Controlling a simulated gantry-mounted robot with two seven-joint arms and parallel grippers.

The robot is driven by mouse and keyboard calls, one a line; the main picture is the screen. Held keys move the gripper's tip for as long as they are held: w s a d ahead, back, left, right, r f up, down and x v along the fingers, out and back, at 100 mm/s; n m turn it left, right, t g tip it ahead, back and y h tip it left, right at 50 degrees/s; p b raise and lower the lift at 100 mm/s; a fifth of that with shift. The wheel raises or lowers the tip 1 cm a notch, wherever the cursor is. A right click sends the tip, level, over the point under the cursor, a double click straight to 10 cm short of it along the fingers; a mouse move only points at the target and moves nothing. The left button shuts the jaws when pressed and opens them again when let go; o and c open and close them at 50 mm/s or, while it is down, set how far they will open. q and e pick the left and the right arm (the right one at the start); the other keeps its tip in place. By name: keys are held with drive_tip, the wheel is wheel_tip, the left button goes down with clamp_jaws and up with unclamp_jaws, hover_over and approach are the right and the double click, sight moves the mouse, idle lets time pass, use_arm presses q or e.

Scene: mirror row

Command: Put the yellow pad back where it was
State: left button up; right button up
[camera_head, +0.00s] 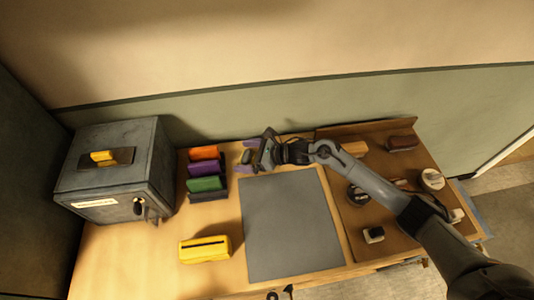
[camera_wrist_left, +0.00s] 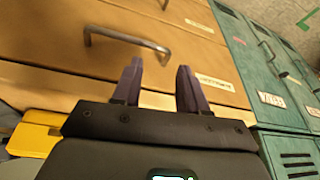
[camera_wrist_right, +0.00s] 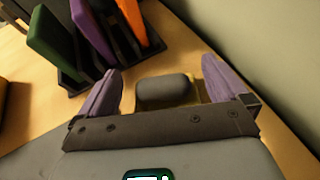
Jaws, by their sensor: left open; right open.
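A yellow block with a dark slot along its top (camera_head: 205,249) lies on the desk left of the grey mat; I cannot tell for certain that it is the pad. A small grey-topped block (camera_wrist_right: 165,90) with a dull yellow base stands between the spread fingers of my right gripper (camera_wrist_right: 160,72), apart from both. In the head view this right gripper (camera_head: 257,152) is at the back of the desk, beside the rack. My left gripper (camera_wrist_left: 160,72) is open and empty in front of wooden drawers. A yellow shape (camera_wrist_left: 35,135) shows at the left there.
A rack (camera_head: 203,180) holds upright orange, purple and green pads. A grey safe (camera_head: 120,190) with a yellow piece (camera_head: 103,157) on top stands at the left. A grey mat (camera_head: 290,225) lies clear mid-desk. A brown board (camera_head: 400,165) with several small items is at the right.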

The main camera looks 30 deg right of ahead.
drive_tip(key=b+v, duration=0.1)
drive_tip(key=v, duration=0.8)
drive_tip(key=shift+d+f, duration=0.1)
drive_tip(key=shift+f, duration=0.05)
drive_tip(key=shift+v, duration=0.8)
